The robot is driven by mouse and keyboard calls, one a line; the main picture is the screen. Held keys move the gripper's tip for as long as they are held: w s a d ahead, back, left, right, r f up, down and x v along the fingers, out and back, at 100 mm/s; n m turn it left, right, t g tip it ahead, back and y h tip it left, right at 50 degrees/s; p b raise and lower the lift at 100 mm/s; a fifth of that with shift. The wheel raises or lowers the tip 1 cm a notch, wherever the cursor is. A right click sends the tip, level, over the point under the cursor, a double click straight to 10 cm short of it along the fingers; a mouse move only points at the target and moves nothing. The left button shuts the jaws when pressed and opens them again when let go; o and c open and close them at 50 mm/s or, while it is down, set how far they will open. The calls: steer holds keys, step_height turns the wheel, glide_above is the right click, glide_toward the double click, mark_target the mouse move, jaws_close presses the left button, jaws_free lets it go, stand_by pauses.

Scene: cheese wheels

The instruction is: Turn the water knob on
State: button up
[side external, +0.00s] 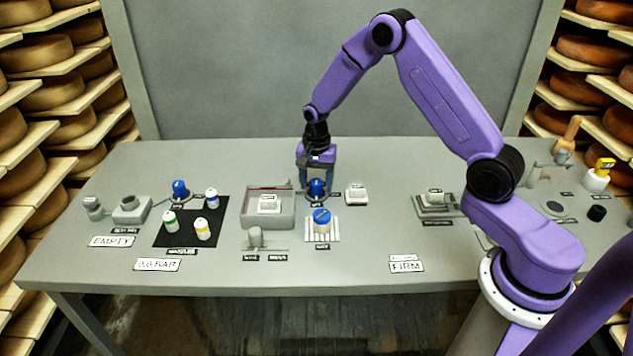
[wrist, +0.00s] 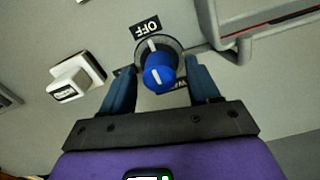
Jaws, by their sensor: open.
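The blue knob (wrist: 159,74) stands on a round grey base on the table, with a white pointer line on it. It also shows in the side external view (side external: 317,187). A label reading OFF (wrist: 145,26) is beside the base, and the pointer line lies on that side. A second label is mostly hidden behind my gripper. My gripper (wrist: 162,84) is open, with one blue finger on each side of the knob. In the side external view my gripper (side external: 317,178) points down over the knob. I cannot tell whether the fingers touch it.
A white block switch (side external: 356,193) sits just right of the knob, and a grey tray (side external: 268,206) is close on its left. Another blue knob (side external: 180,190) is at the left, near several bottles on a black mat (side external: 169,236).

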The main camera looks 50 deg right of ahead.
steer(key=shift+f, duration=0.2)
steer(key=c, duration=1)
steer(key=shift+c, duration=0.2)
